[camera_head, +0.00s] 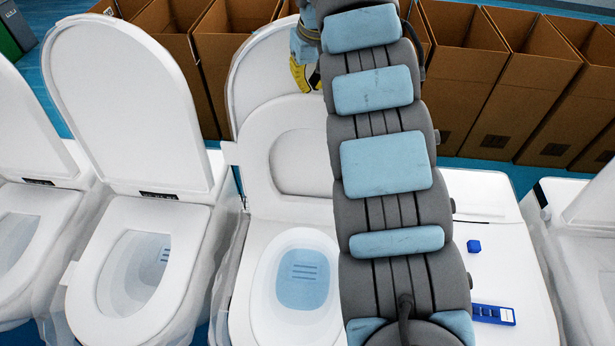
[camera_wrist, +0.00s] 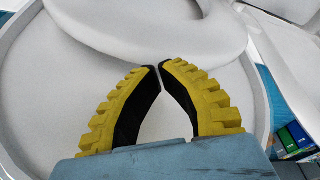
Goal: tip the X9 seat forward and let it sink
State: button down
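The middle toilet has its white lid (camera_head: 262,75) standing up, with the seat ring (camera_head: 256,160) also raised in front of it. Its bowl (camera_head: 260,285) is uncovered below. No X9 label is readable. My gripper (camera_head: 303,78), with yellow ribbed fingers, is near the upper right of the lid, above the seat's upper edge. In the wrist view, my gripper's fingertips (camera_wrist: 160,68) meet or nearly meet, with nothing between them. The lid (camera_wrist: 40,90) lies behind them and the seat ring (camera_wrist: 150,35) curves across the top. Contact with the seat cannot be told. My arm hides the toilet's right side.
Another toilet with a raised lid (camera_head: 120,100) stands to the left. Open cardboard boxes (camera_head: 465,80) line the back.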

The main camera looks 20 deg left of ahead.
jog(key=shift+f+b, duration=1.2)
jog(key=shift+f, duration=0.3)
dwell(1.0)
notch_tip(320, 180, up, 10)
jog(key=p, duration=0.6)
dwell(0.4)
dwell(2.5)
